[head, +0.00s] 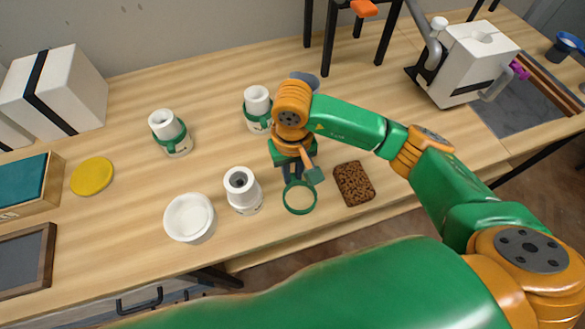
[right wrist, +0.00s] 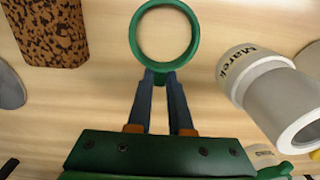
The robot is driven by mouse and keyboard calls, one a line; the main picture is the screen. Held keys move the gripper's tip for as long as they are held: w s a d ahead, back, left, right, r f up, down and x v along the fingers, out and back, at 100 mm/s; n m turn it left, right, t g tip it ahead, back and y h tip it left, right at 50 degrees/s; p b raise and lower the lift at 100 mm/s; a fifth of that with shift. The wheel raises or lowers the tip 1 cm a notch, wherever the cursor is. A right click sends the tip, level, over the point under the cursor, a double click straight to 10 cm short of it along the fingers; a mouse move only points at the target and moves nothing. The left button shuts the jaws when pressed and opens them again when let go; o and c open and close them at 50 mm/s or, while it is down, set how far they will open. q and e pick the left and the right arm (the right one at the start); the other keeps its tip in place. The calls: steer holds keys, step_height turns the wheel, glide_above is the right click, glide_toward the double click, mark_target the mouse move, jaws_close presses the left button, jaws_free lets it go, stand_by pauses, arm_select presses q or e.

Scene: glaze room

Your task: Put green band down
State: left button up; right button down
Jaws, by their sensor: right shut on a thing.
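The green band (head: 287,208) is a thin open ring in front of my right gripper (head: 297,182). In the right wrist view the green band (right wrist: 137,48) is held at its near edge between the fingertips of my right gripper (right wrist: 160,76). The ring looks empty, with bare wood showing through it. It is low over the table near the front edge; I cannot tell whether it touches the wood. My left gripper is not in view.
A bandless white bottle (head: 242,192), labelled "Marek" in the right wrist view (right wrist: 236,68), stands left of the band. A brown speckled block (head: 354,184) lies right. Two white bottles (head: 168,127) (head: 256,101) wear green bands. A white bowl (head: 190,217) stands front left.

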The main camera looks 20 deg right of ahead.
mark_target(293, 177)
steer(key=shift+f+b, duration=0.2)
steer(key=shift+b, duration=0.1)
steer(key=c, duration=0.8)
jaws_free()
steer(key=shift+c, duration=0.2)
steer(key=shift+r, duration=0.5)
step_height(293, 177, up, 12)
steer(key=shift+f, duration=0.25)
